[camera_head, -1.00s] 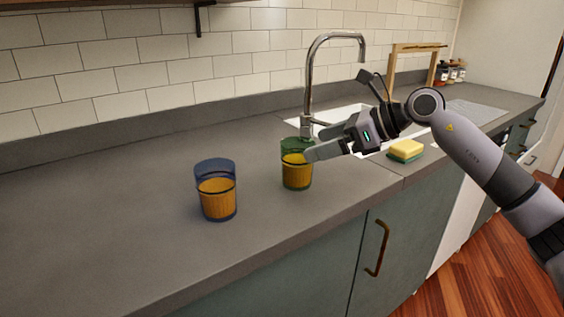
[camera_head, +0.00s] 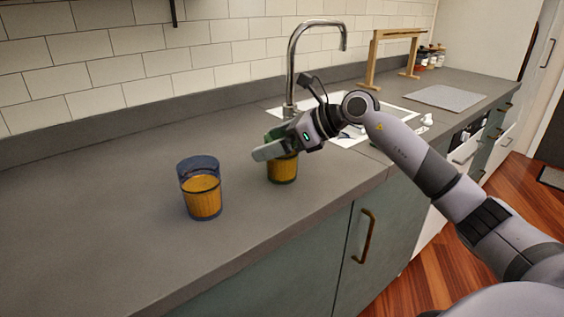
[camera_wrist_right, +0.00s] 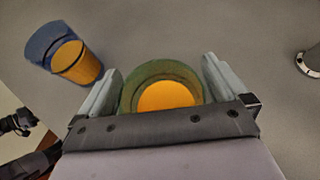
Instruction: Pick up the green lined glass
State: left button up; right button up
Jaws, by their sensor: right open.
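The green lined glass (camera_head: 283,167) stands on the grey counter in front of the sink and holds an orange-yellow content. My right gripper (camera_head: 270,147) is open at it and hides its upper part in the head view. In the right wrist view the green glass (camera_wrist_right: 160,86) lies between the two fingers of my right gripper (camera_wrist_right: 159,88), one finger on each side. I cannot tell whether the fingers touch it. My left gripper is not in view.
A blue-rimmed glass (camera_head: 200,190) with similar content stands to the left on the counter (camera_head: 110,220); it also shows in the wrist view (camera_wrist_right: 64,54). The tap (camera_head: 291,65) and white sink (camera_head: 398,112) are behind. The counter's left part is clear.

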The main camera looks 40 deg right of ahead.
jog(key=shift+c, duration=0.3)
jog(key=c, duration=1.5)
jog(key=shift+c, duration=0.3)
jog(key=shift+r, duration=0.1)
